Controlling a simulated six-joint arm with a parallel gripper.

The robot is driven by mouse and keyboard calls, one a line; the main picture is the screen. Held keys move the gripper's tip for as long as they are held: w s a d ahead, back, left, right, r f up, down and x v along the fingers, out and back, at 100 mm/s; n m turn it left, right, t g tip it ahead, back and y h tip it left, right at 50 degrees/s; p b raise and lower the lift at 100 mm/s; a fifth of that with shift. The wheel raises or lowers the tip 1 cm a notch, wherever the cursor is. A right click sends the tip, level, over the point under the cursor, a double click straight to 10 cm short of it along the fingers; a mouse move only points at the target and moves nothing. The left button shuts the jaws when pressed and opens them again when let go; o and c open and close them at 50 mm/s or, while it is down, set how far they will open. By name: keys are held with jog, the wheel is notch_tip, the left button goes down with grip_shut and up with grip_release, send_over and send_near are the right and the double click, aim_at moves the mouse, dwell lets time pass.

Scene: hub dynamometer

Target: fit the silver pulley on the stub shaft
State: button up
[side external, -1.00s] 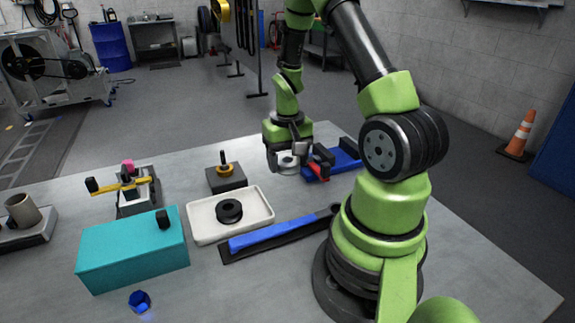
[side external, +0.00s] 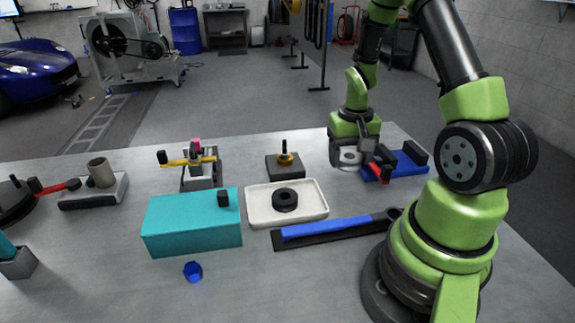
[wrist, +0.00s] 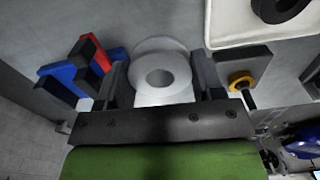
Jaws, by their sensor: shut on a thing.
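The silver pulley (wrist: 178,80) is between the two fingers of my gripper (wrist: 160,85), with its round centre hole facing the wrist camera. In the side view, my gripper (side external: 352,150) points down with the pulley (side external: 346,157) at its tips, at the back right of the table. I cannot tell whether the pulley touches the table. A dark block (side external: 285,168) with an upright dark shaft (side external: 284,147) and a brass collar (side external: 285,159) around it stands apart, left of the gripper. It looks like the stub shaft and also shows in the wrist view (wrist: 248,98).
A blue fixture with red and black parts (side external: 405,168) stands close right of the gripper. A white tray (side external: 255,213) holds a black ring (side external: 285,200). A blue-handled tool (side external: 327,228), a teal box (side external: 190,225) and a yellow-armed fixture (side external: 200,180) stand nearer or left.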

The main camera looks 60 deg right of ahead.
dwell(0.4)
notch_tip(320, 180, up, 3)
send_over(285, 152)
jog(key=shift+d+r, duration=0.2)
jog(key=shift+d, duration=0.1)
jog(key=shift+w+a+f, duration=0.1)
jog(key=shift+w+f, duration=0.1)
jog(key=shift+f, duration=2.65)
jog(key=shift+f, duration=0.5)
jog(key=o, duration=0.4)
jog(key=shift+o, duration=1)
